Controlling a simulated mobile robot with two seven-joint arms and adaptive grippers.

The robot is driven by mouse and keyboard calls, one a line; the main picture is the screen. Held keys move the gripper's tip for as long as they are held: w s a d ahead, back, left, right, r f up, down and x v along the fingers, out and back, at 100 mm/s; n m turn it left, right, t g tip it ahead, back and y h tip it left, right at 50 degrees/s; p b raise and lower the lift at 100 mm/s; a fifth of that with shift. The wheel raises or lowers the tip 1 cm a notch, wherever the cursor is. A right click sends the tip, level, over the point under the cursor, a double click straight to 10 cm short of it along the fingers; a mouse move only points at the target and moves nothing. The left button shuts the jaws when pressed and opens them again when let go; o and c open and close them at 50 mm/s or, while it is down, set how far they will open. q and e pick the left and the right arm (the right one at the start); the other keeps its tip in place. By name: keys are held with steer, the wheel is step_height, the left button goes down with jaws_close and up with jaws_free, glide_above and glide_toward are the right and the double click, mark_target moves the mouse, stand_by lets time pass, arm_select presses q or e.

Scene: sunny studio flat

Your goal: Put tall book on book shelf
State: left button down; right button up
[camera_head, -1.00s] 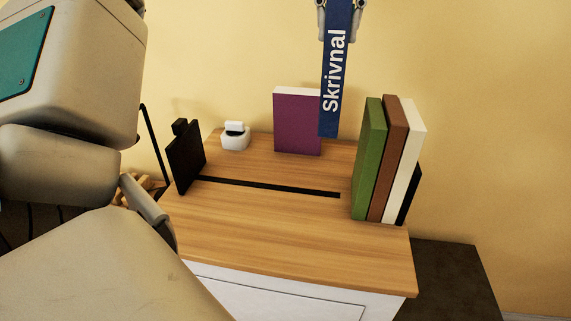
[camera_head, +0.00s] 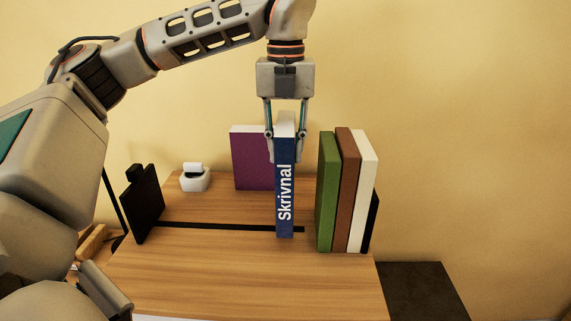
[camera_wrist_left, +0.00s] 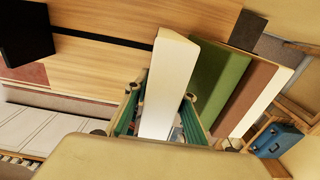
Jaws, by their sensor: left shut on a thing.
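The tall blue book (camera_head: 285,205) with "Skrivnal" on its spine is upright in the head view. My left gripper (camera_head: 286,148) is shut on its upper part, one finger on each side. The book's lower end is over or on the black strip of the book shelf (camera_head: 205,226); I cannot tell if it touches. The shelf has a black left end plate (camera_head: 143,206) and a dark right end (camera_head: 371,222). The book stands left of the green book (camera_head: 327,192), with a gap. In the left wrist view, its white page edge (camera_wrist_left: 170,80) shows between my left fingers (camera_wrist_left: 160,118). My right gripper is out of view.
A brown book (camera_head: 347,190) and a cream book (camera_head: 363,195) stand right of the green one. A purple book (camera_head: 250,160) stands behind, near the wall. A small white item (camera_head: 194,179) sits at back left. The wooden top (camera_head: 220,275) is clear in front.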

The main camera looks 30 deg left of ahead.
mark_target(286, 122)
arm_select(q)
steer(key=shift+f, duration=1.8)
steer(key=shift+f, duration=0.2)
steer(key=c, duration=1.7)
jaws_free()
step_height(286, 122, up, 12)
steer(key=shift+r, duration=0.15)
